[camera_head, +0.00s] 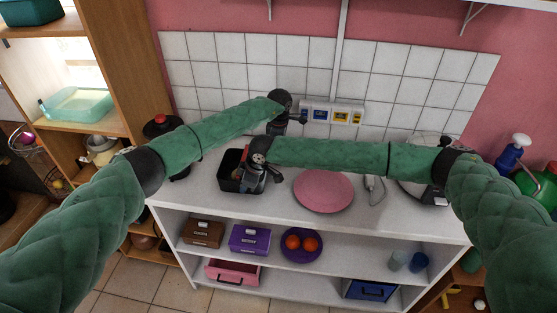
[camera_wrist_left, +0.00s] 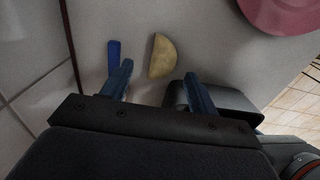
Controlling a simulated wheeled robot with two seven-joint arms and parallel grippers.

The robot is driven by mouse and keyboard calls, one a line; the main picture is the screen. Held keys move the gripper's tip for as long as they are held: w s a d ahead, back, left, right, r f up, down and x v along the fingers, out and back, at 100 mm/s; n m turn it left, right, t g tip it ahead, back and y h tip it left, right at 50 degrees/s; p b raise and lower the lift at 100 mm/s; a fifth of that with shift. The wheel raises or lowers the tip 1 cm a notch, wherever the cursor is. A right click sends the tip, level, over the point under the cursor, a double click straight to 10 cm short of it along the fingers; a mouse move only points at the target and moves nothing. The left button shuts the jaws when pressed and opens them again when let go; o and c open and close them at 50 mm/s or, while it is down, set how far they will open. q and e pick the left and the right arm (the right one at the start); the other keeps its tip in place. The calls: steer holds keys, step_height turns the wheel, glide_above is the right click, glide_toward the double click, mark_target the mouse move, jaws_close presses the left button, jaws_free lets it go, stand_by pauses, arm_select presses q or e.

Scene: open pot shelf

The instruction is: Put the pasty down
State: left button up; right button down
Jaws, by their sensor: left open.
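The pasty (camera_wrist_left: 162,57) is a pale yellow half-moon. In the left wrist view it lies on the white counter top (camera_wrist_left: 205,45), just past my left fingertips and lined up with the gap between them. My left gripper (camera_wrist_left: 158,71) is open, with nothing gripped between its blue fingers. In the head view my left gripper (camera_head: 284,120) is over the back of the counter by the tiles, and the pasty is hidden behind the arms. My right gripper (camera_head: 263,176) is beside the black bin, in front of the left one; its fingers are too dark to judge.
A pink plate (camera_head: 323,190) lies right of my right gripper; its edge also shows in the left wrist view (camera_wrist_left: 285,12). A black bin (camera_head: 232,172) stands left of it. A small blue item (camera_wrist_left: 114,52) is left of the pasty. A socket panel (camera_head: 332,113) is on the tiled wall.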

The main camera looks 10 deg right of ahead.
arm_select(q)
steer(key=f, duration=0.4)
steer(key=shift+s+a+f, duration=0.15)
steer(key=shift+s+f, duration=0.05)
steer(key=shift+s, duration=0.05)
steer(key=shift+c, duration=0.2)
steer(key=c, duration=1.1)
steer(key=shift+r, duration=0.1)
step_height(320, 180, up, 10)
